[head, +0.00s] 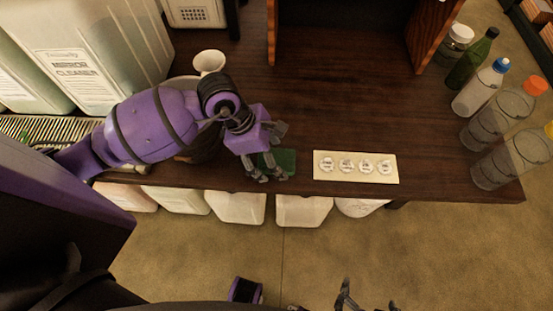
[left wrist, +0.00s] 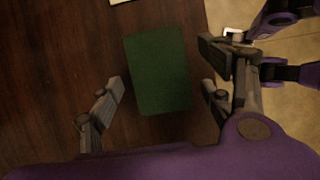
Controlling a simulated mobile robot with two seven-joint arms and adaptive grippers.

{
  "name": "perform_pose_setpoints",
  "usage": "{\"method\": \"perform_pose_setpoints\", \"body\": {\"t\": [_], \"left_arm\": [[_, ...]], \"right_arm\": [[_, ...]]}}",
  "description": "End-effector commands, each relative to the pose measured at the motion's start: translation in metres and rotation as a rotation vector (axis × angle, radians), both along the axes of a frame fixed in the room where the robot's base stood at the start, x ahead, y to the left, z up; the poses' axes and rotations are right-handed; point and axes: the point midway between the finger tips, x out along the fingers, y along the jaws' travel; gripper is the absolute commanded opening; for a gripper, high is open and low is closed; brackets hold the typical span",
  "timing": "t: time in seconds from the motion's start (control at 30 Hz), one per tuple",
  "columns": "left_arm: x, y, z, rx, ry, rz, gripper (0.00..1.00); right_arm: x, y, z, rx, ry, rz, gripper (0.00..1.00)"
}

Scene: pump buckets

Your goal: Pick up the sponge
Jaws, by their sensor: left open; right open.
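The sponge (head: 286,160) is a flat dark green block lying on the dark wooden table near its front edge, partly hidden by my left gripper in the head view. My left gripper (head: 272,155) is open above the sponge's left end. In the left wrist view the sponge (left wrist: 160,68) lies between the spread fingers of the left gripper (left wrist: 164,90), with most of it beyond the fingertips. I cannot tell whether the fingers touch it. My right gripper (head: 366,300) is open and empty at the bottom of the head view, over the floor.
A pale card (head: 356,167) with several round labels lies right of the sponge. A white funnel-shaped piece (head: 209,62) stands behind my left arm. The table's middle is bare.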

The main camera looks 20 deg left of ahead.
Motion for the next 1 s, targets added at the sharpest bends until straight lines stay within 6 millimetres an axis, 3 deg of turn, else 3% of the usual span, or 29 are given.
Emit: {"method": "perform_pose_setpoints", "body": {"t": [0.13,0.37,0.77,1.0], "left_arm": [[0.0,0.0,0.0,0.0,0.0,0.0,0.71],[0.0,0.0,0.0,0.0,0.001,0.0,0.41],[0.0,0.0,0.002,-0.001,0.0,0.0,0.41],[0.001,0.0,0.026,0.0,-0.004,-0.003,0.41]], "right_arm": [[0.0,0.0,0.0,-0.001,0.001,0.001,0.92],[-0.001,-0.001,0.0,-0.002,0.001,0.002,0.92],[-0.001,-0.001,-0.001,-0.003,0.002,0.002,0.92],[0.0,-0.001,0.001,-0.003,0.001,0.002,0.92]]}}
